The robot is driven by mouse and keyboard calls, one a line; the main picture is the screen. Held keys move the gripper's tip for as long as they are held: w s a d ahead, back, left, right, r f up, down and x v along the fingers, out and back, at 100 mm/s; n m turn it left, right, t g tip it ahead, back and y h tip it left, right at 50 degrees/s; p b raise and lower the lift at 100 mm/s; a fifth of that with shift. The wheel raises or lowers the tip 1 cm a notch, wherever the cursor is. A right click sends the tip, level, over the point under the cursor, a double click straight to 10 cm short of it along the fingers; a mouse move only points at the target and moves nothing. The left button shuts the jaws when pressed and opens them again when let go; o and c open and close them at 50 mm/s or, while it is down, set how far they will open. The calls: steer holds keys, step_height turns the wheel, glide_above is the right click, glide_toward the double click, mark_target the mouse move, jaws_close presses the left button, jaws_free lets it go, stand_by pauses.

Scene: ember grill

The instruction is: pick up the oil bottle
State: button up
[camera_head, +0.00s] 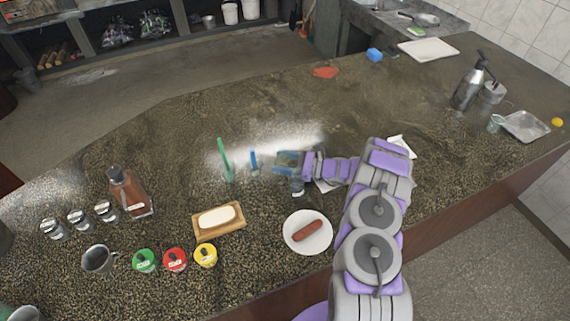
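A bottle of amber-brown liquid with a dark cap (130,193) stands on the left of the stone counter; it looks like the oil bottle, though its label is too small to read. My gripper (279,163) is over the middle of the counter, pointing left, well to the right of the bottle and apart from it. Its two fingers look spread with a gap between them, and nothing shows in the gap.
Shakers (80,220) stand left of the bottle; a metal mug (98,259) and coloured-lid jars (175,259) are in front. A butter dish (218,233) and sausage plate (292,245) lie to the right. Green (225,160) and blue (253,162) upright items stand between gripper and bottle.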

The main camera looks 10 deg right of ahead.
steer(key=shift+a, duration=0.55)
steer(key=shift+c, duration=0.8)
steer(key=c, duration=0.3)
steer(key=shift+d, duration=0.4)
steer(key=c, duration=0.4)
steer(key=shift+a+r, duration=0.15)
steer(key=shift+a, duration=0.1)
steer(key=shift+d+r+p, duration=0.1)
steer(key=shift+r+p, duration=0.75)
steer(key=shift+r, duration=7.5)
steer(key=shift+s+r, duration=0.1)
steer(key=shift+r, duration=0.15)
